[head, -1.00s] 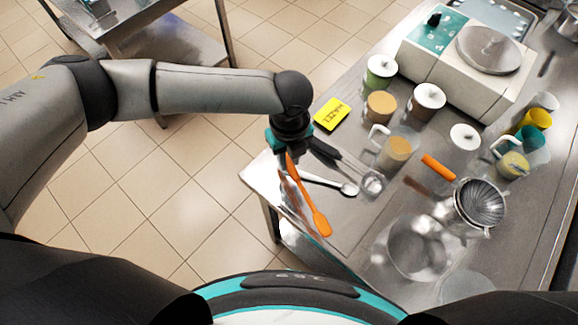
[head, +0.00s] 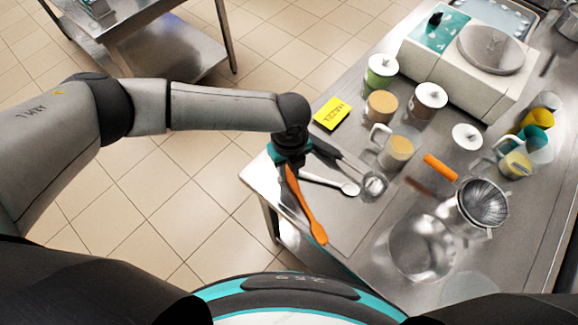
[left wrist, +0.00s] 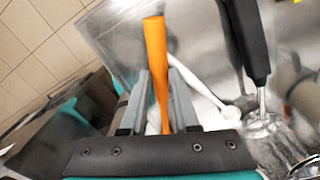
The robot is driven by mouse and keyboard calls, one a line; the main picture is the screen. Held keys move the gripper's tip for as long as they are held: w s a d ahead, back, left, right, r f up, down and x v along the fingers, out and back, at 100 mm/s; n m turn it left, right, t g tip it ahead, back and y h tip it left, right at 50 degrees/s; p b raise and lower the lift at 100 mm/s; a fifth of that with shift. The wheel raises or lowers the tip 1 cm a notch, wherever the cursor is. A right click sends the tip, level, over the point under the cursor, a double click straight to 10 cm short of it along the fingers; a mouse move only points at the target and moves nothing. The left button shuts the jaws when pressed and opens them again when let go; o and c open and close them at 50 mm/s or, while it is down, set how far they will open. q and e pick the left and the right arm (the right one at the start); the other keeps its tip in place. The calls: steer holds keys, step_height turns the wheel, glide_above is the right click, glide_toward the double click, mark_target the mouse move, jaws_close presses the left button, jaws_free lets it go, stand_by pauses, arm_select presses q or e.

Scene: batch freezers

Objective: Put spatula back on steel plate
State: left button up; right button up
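My left gripper (head: 291,168) is over the near left corner of the steel table, its fingers shut on the orange spatula (head: 309,212). In the left wrist view the spatula (left wrist: 156,50) runs between the two grey fingers (left wrist: 160,100). Its wide end points toward the front of the table in the head view; any gap beneath it is hard to judge. My right gripper is not in view.
A white spoon (head: 330,183) and a black-handled metal tool (head: 325,149) lie just right of the gripper. A clear bowl (head: 415,250), sieve (head: 482,203), jug (head: 396,150), jars and a white machine (head: 465,60) stand farther right. A yellow label (head: 332,114) lies behind.

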arm_select(q)
steer(key=o, duration=0.4)
steer(key=shift+c, duration=0.2)
steer(key=shift+r+p, duration=0.3)
steer(key=shift+r, duration=0.25)
step_height(320, 180, up, 12)
steer(key=shift+p, duration=0.45)
steer(key=shift+d+f, duration=0.1)
